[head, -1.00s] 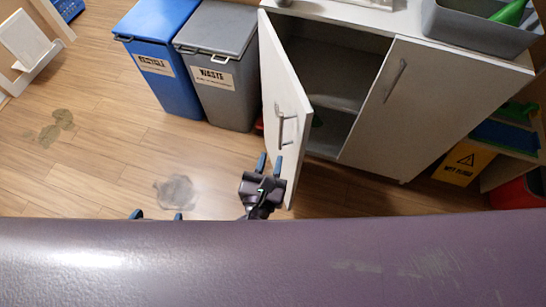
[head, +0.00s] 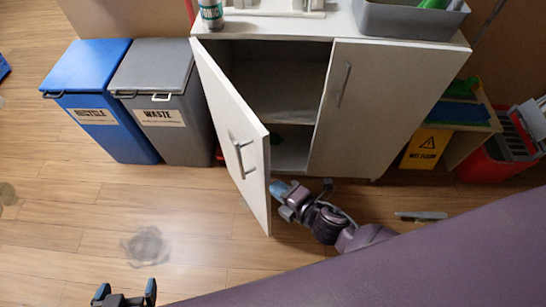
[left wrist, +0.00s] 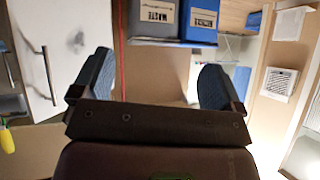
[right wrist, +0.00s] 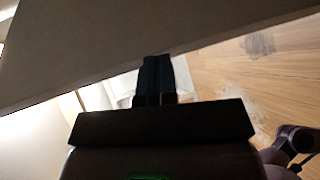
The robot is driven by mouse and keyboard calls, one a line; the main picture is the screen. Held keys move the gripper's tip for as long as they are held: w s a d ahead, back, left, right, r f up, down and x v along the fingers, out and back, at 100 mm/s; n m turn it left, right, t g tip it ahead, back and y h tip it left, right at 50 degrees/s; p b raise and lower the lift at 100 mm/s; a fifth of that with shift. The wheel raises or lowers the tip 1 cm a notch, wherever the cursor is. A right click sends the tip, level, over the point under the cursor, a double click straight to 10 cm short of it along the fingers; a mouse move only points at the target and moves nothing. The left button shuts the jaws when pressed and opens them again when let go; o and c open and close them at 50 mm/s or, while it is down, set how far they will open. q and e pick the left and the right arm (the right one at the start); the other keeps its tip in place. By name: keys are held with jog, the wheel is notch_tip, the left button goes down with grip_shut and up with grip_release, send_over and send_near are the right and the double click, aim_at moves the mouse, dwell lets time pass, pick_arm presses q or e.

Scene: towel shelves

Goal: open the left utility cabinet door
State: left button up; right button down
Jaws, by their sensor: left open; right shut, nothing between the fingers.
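The left utility cabinet door (head: 225,120) stands partly open, swung out toward me, with its bar handle (head: 240,155) on the outer face. It also shows at the left of the left wrist view (left wrist: 40,50). My right gripper (head: 278,190) is shut and empty, at the inner side of the door near its free edge. In the right wrist view its fingers (right wrist: 155,75) overlap the door panel (right wrist: 120,45); I cannot tell whether they touch. My left gripper (head: 125,290) is open and empty, low at the left, well away from the door.
The right cabinet door (head: 375,110) is shut. A blue recycle bin (head: 90,90) and a grey waste bin (head: 160,85) stand left of the cabinet. A yellow wet-floor sign (head: 425,148) and a red bucket (head: 490,160) are at the right. Floor before the bins is clear.

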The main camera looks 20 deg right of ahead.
jog(key=w+d+r+n+g+y+b, duration=0.2)
jog(key=w+d+n+g+y+b, duration=0.25)
jog(key=d+n+g, duration=0.35)
jog(key=w+d+r+n+g+y+b, duration=0.3)
jog(key=w+d+n+g+y, duration=0.3)
jog(key=g, duration=0.4)
pick_arm(q)
jog(key=shift+m+g, duration=0.3)
jog(key=shift+m, duration=0.2)
jog(key=f, duration=0.5)
jog(key=shift+s+d+f, duration=0.15)
jog(key=shift+d+f, duration=0.1)
pick_arm(e)
jog(key=s+a, duration=0.2)
jog(key=a, duration=0.4)
jog(key=s+a+n, duration=0.1)
jog(key=s+a, duration=0.1)
jog(key=a, duration=0.5)
jog(key=shift+s+a+h, duration=0.25)
jog(key=shift+s+h, duration=0.05)
jog(key=shift+h, duration=0.15)
pick_arm(q)
jog(key=shift+r, duration=0.1)
pick_arm(e)
jog(key=shift+a, duration=0.1)
